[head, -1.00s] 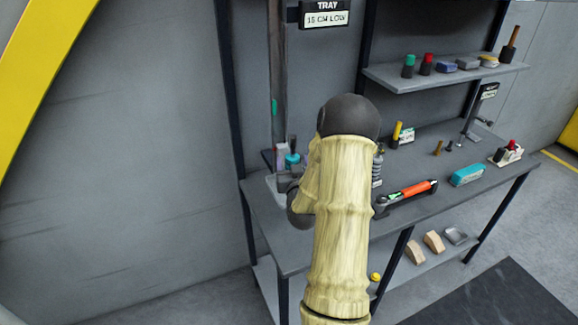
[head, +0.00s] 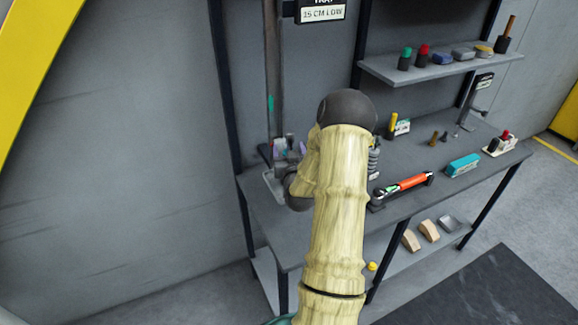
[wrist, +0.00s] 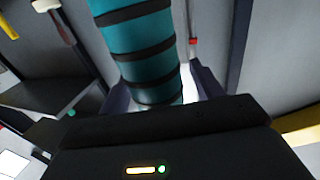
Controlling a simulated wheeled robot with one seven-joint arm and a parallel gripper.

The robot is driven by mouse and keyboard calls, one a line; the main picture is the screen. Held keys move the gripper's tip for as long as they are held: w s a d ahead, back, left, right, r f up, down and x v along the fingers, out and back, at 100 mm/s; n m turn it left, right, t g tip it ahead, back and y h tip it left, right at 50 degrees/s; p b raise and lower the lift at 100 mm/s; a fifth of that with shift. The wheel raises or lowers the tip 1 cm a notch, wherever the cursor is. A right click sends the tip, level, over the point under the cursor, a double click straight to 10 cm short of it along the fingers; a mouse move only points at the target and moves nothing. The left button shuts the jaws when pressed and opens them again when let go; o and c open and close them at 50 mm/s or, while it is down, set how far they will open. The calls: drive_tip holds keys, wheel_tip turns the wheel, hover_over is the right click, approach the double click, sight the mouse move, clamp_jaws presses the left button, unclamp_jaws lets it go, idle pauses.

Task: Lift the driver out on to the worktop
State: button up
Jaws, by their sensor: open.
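The driver's teal handle with black bands (wrist: 138,45) fills the upper middle of the wrist view. My gripper (wrist: 163,88) is open, with one dark finger on each side of the handle's lower part. Whether either finger touches it cannot be told. In the head view my gripper (head: 284,148) is at the small pale tray (head: 271,186) on the left end of the grey worktop (head: 262,213). My own arm and gripper hide most of the tray there, and the driver cannot be made out clearly.
An orange-handled tool (head: 408,184) lies on the worktop, with a teal block (head: 462,164) to its right. A spring-like part (head: 374,160) stands just right of my arm. A post (head: 273,75) rises behind the tray. Bare worktop shows in front.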

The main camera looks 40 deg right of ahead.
drive_tip(key=shift+s, duration=0.15)
drive_tip(key=c, duration=1.3)
drive_tip(key=shift+w, duration=0.2)
clamp_jaws()
drive_tip(key=shift+r, duration=0.1)
drive_tip(key=shift+r, duration=0.1)
drive_tip(key=shift+d+r, duration=0.1)
drive_tip(key=shift+r, duration=0.6)
drive_tip(key=shift+s+r+b, duration=0.1)
drive_tip(key=shift+r+b, duration=1.1)
drive_tip(key=shift+r, duration=3.05)
